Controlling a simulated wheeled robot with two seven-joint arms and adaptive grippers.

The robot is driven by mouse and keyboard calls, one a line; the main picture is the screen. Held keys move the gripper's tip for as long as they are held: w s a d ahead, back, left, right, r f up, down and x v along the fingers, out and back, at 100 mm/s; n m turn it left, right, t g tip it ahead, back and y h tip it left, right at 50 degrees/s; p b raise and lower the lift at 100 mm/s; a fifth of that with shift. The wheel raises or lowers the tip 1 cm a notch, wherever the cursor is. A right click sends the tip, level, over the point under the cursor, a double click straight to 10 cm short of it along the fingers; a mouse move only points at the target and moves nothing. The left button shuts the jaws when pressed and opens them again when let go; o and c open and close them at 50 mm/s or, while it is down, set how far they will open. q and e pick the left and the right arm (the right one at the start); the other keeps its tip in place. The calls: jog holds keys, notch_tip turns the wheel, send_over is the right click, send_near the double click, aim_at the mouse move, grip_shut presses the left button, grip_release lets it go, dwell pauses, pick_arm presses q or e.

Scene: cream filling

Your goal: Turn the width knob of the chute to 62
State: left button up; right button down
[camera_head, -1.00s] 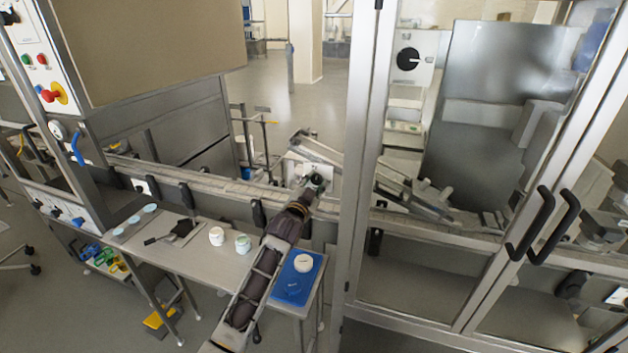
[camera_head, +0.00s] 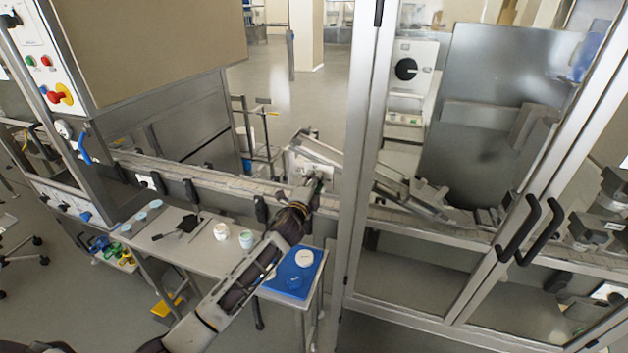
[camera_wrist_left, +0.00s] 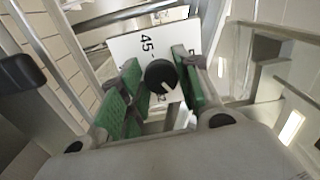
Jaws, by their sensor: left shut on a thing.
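The width knob (camera_wrist_left: 161,75) is round and black with a white pointer mark. It sits on a white dial plate (camera_wrist_left: 124,45) marked 45, in the left wrist view; other numbers are partly hidden by the fingers. My left gripper (camera_wrist_left: 160,92) has green pads on both sides of the knob and is shut on it. The pointer aims towards the picture's lower right; its exact reading cannot be told. In the head view my left gripper (camera_head: 316,182) is at the white plate (camera_head: 298,162) below the chute (camera_head: 320,149), and it hides the knob. My right gripper is not in view.
A metal-framed glass door with black handles (camera_head: 541,230) stands right of my arm.

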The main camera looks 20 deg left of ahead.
pick_arm(q)
jog(key=shift+r+m+p, duration=0.15)
jog(key=shift+m+p, duration=1.4)
jog(key=shift+m, duration=2.25)
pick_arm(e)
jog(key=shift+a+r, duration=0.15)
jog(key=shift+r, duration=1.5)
pick_arm(q)
jog(key=o, duration=0.9)
jog(key=shift+c, duration=0.2)
jog(key=shift+o, duration=0.9)
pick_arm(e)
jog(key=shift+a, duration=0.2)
pick_arm(q)
jog(key=shift+s, duration=0.2)
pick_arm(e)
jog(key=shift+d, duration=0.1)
